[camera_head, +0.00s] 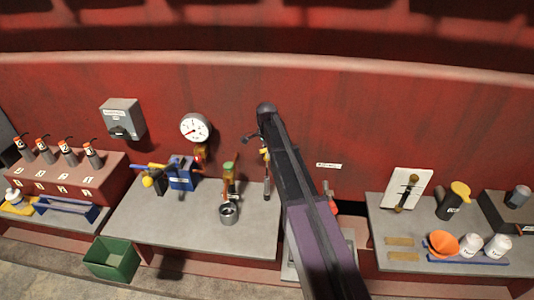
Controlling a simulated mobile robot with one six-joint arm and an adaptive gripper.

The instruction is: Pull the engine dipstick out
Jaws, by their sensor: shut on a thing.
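My arm rises from the lower right to a rounded dark joint in front of the red wall. Small dark parts of my gripper (252,138) show just left of this joint; the fingertips are small and partly hidden by the arm. My gripper is shut on what looks like the dipstick, whose yellow part (265,154) shows beside the arm's left edge. A slim grey upright piece (267,188) is below it, at the back of the middle bench. I cannot tell whether the dipstick's lower end is inside it.
The middle bench (150,235) bears a metal cup (228,212), a green-topped valve (229,170) and a blue block (182,173). A gauge (194,128) is on the wall. A green bin (112,258) stands in front. The right bench holds an orange funnel (442,243) and bottles.

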